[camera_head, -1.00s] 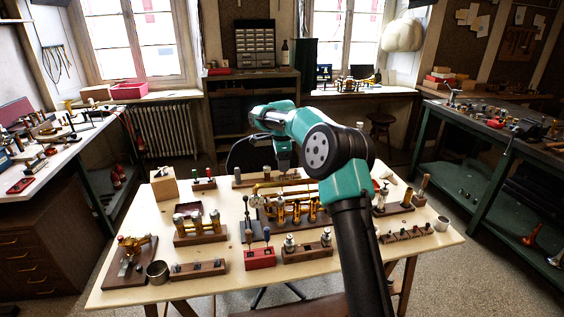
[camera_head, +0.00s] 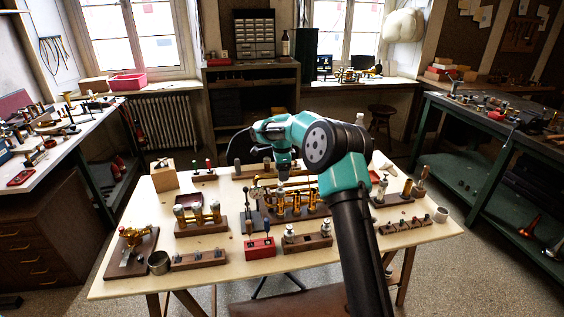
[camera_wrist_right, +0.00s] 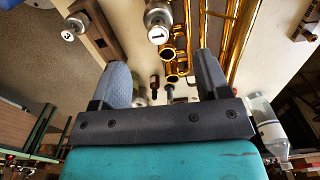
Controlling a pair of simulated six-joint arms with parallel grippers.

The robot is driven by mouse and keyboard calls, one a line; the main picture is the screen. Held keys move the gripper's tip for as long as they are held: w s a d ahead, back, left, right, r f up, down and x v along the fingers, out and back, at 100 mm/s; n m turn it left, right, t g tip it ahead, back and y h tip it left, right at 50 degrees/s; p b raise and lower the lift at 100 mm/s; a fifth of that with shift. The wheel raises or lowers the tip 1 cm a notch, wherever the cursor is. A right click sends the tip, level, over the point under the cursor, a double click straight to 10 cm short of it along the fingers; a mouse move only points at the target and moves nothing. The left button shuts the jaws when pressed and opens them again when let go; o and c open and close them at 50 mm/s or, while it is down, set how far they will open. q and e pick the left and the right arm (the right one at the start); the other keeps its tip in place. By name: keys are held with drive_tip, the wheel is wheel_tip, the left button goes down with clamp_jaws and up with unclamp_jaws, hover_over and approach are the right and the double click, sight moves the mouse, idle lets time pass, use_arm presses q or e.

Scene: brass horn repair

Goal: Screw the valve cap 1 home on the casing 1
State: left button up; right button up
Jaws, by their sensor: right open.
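My right gripper (camera_head: 283,173) is over the brass horn's row of upright casings (camera_head: 296,203). In the right wrist view its two fingers (camera_wrist_right: 163,62) are wide apart, with nothing gripped. Open brass tube ends (camera_wrist_right: 169,55) show beyond and between the fingers; I cannot tell which is casing 1. A similar silver part (camera_wrist_right: 158,22) is at top centre. Two silver pieces stand on a wooden block (camera_head: 306,243) in front of the horn. My left gripper is out of view.
A red block with upright tools (camera_head: 260,247) and a metal cup (camera_head: 159,262) are near the table's front. A rack with brass valves (camera_head: 201,229) stands left of the horn. More racks stand at right (camera_head: 405,225). The table's front edge is mostly clear.

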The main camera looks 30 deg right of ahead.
sight(282, 190)
wheel_tip(282, 190, down, 9)
drive_tip(key=shift+f, duration=0.15)
idle(0.4)
drive_tip(key=c, duration=1.1)
drive_tip(key=shift+m, duration=2.6)
drive_tip(key=m, duration=0.5)
drive_tip(key=shift+s, duration=0.15)
